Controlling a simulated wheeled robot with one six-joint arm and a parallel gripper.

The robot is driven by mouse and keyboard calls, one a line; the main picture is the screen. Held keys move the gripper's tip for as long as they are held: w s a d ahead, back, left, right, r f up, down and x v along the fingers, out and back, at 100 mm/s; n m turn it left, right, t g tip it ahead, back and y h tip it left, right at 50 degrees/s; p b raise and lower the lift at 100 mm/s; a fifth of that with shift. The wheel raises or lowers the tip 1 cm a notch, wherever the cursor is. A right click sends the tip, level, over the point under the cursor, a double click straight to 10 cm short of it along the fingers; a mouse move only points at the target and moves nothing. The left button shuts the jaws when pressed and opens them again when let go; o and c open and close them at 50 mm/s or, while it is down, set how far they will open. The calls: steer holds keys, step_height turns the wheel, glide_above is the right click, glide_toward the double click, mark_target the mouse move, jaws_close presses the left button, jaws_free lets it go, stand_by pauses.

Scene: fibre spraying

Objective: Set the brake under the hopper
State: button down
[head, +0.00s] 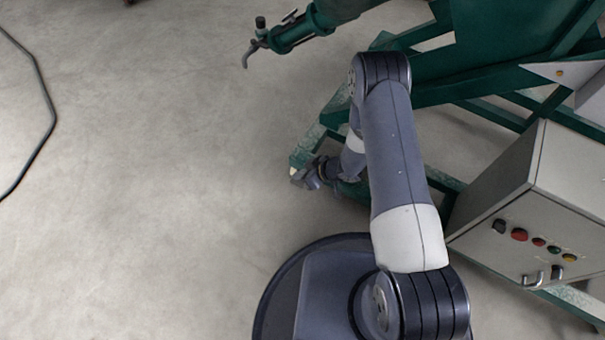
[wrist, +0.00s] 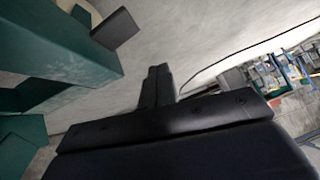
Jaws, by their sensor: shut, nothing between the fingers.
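The green hopper machine (head: 500,45) stands at the upper right of the head view, on a green frame that reaches down behind my arm. In the wrist view, green frame beams (wrist: 60,45) fill the left side. A flat dark grey plate (wrist: 115,32) sticks out from the end of one beam; it may be the brake, but I cannot tell. My gripper (wrist: 158,72) is shut and empty, to the right of this plate and apart from it. In the head view my gripper (head: 308,180) is low by the frame's left corner, small and partly hidden.
A grey control box (head: 530,190) with coloured buttons and a handle stands right of my arm. A green pipe with a valve lever (head: 262,42) juts out at the top. A dark hose (head: 45,100) lies at the far left. The floor (head: 150,180) between is clear.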

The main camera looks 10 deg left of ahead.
steer(key=s+d+r+p, duration=0.2)
steer(key=s+d+r, duration=0.1)
steer(key=d+r, duration=0.2)
steer(key=shift+s+d+r+p, duration=0.3)
steer(key=shift+s+d+r, duration=0.05)
steer(key=shift+r, duration=0.25)
